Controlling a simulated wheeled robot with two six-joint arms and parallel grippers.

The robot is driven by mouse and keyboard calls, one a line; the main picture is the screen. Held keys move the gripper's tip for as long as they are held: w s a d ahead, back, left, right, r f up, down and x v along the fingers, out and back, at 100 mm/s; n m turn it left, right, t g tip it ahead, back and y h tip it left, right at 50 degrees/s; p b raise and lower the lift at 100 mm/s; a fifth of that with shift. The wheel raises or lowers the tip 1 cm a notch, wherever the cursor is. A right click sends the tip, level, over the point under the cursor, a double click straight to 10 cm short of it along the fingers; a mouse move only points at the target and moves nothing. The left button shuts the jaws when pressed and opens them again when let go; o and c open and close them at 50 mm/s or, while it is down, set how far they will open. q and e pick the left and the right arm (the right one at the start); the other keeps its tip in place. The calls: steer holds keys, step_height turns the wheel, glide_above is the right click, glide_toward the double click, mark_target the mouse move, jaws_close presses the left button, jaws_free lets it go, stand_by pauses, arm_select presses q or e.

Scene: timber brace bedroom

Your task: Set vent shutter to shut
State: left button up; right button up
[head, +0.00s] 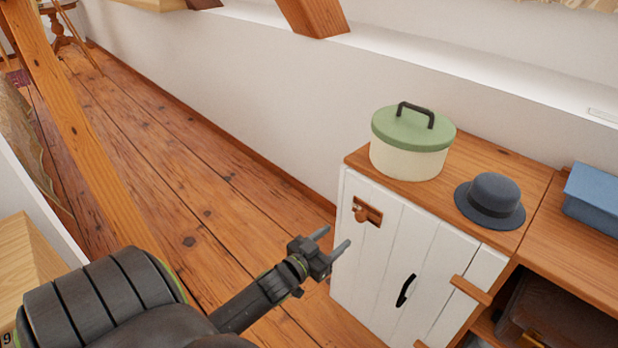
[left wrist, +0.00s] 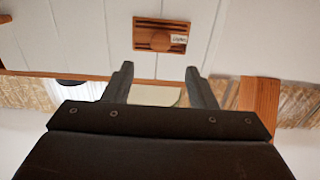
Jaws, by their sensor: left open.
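The vent shutter (head: 367,211) is a small brown plate with a round knob, set high on the white cabinet door (head: 395,262). In the left wrist view the shutter (left wrist: 160,36) shows thin dark slots, the knob and a small pale label, whose text is too small to read. My left gripper (head: 335,238) is open and empty, in front of the door, to the left of and a little below the shutter in the head view. In the left wrist view its two fingertips (left wrist: 160,70) stand apart, short of the shutter. My right gripper is not in view.
A green-lidded cream box (head: 408,150) and a dark hat (head: 490,205) stand on the cabinet top. The door has a black handle (head: 405,290) and a wooden latch bar (head: 471,291). A slanted timber (head: 75,130) crosses the left side. Floor left of the cabinet is clear.

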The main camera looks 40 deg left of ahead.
arm_select(q)
steer(key=s, duration=0.8)
steer(key=shift+s+a+p, duration=0.15)
steer(key=shift+s+p, duration=0.05)
steer(key=shift+p, duration=0.15)
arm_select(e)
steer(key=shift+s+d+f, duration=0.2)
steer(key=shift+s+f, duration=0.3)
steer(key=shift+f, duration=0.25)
